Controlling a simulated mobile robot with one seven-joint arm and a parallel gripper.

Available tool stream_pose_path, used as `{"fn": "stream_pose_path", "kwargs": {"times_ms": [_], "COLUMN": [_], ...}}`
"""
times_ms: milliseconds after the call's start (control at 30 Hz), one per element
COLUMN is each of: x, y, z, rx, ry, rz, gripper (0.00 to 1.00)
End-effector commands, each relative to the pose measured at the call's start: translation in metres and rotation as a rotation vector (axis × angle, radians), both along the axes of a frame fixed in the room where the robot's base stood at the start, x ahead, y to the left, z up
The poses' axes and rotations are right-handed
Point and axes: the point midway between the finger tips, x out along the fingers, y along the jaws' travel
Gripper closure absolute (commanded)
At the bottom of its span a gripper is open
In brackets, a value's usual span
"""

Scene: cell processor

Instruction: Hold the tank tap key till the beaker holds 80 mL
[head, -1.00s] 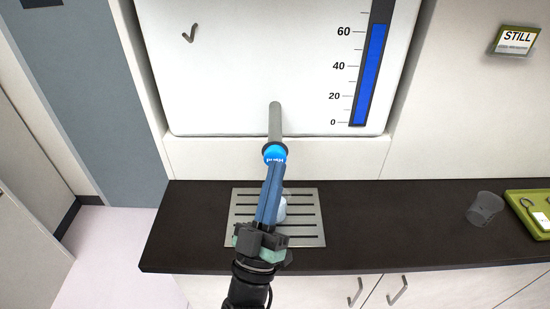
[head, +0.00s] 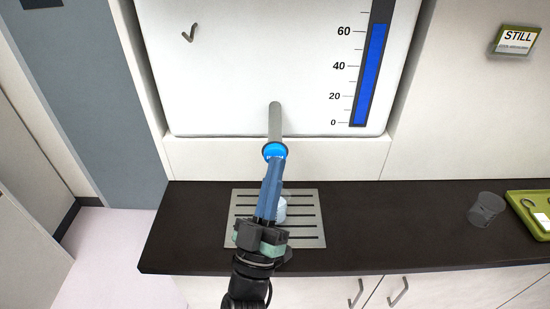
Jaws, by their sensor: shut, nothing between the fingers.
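The tank (head: 270,60) is a large white box with a steel spout (head: 275,120) running down from its front. The round bright blue tap key (head: 274,149) sits at the spout's end. My gripper (head: 273,161) is shut with nothing between its fingers, and its tips overlap the key's lower part. I cannot tell for sure whether they press it. The beaker (head: 281,211) stands on the slotted steel grate below, pale and mostly hidden behind my gripper. Its liquid level cannot be read. The tank's blue level bar (head: 372,80) stands a little above 60.
The slotted grate (head: 311,215) lies on the dark counter (head: 400,225). A clear grey cup (head: 486,209) and a green tray (head: 515,207) with small items are at the right. A sign reading STILL (head: 515,41) hangs on the wall. The counter between grate and cup is clear.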

Motion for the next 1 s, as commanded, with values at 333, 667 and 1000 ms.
{"fn": "stream_pose_path", "kwargs": {"times_ms": [333,667,1000], "x": [-0.001,-0.016,-0.019], "y": [0.000,0.000,0.000], "z": [0.000,0.000,0.000], "rx": [0.001,0.001,0.000], "ry": [0.001,0.002,0.000], "rz": [0.000,0.000,0.000], "gripper": [1.00,1.00,1.00]}}
